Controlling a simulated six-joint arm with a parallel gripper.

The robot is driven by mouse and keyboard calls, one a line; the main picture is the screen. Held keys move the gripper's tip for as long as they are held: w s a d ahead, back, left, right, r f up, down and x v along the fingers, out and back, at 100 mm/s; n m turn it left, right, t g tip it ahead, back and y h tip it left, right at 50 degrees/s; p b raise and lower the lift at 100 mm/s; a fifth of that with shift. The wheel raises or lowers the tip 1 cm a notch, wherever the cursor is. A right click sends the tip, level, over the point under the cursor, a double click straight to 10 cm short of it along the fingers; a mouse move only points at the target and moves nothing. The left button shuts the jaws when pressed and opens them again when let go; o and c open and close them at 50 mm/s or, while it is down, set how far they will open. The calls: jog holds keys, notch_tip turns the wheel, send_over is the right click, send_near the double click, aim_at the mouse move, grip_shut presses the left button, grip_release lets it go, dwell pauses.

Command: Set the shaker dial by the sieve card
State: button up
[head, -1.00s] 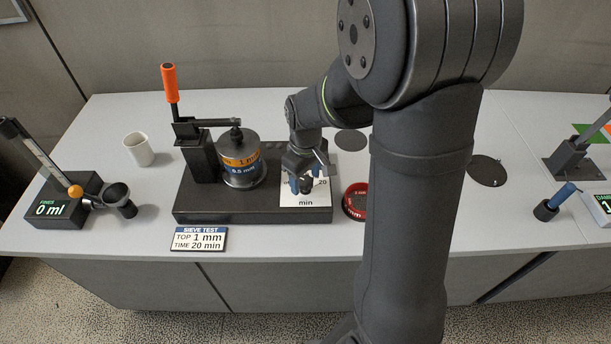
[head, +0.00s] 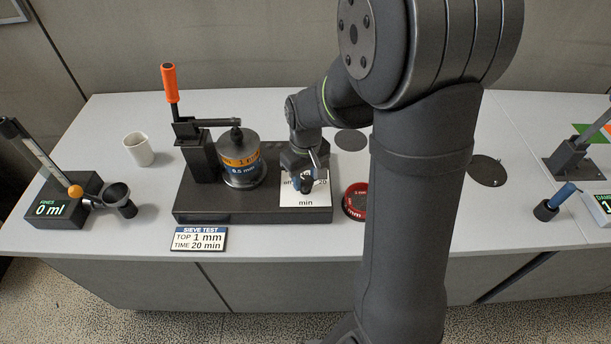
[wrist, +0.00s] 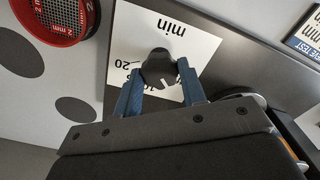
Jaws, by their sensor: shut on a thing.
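The sieve card (head: 199,239) lies at the bench's front and reads "SIEVE TEST, TOP 1 mm, TIME 20 min". The shaker (head: 252,216) is a dark base with a white dial plate (head: 306,201) at its right, marked "off", "20" and "min". My gripper (wrist: 163,82) is over this plate, its blue fingers shut on the black dial knob (wrist: 158,67). In the wrist view the knob's white line points down, away from "min", with "20" off to the left. The fingers partly hide the scale. A sieve stack (head: 241,172) with orange "1 mm" and blue "0.5 mm" bands stands on the base.
An orange-handled clamp (head: 171,85) stands left of the stack. A red-rimmed sieve (head: 355,200) lies right of the base; it also shows in the wrist view (wrist: 60,18). A white cup (head: 138,149) and a fines readout (head: 51,209) at "0 ml" are at left.

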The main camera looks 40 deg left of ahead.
jog(key=m, duration=0.5)
jog(key=shift+m, duration=0.3)
jog(key=m, duration=1)
jog(key=shift+m, duration=2.7)
jog(key=o, duration=1)
jog(key=shift+r, duration=0.1)
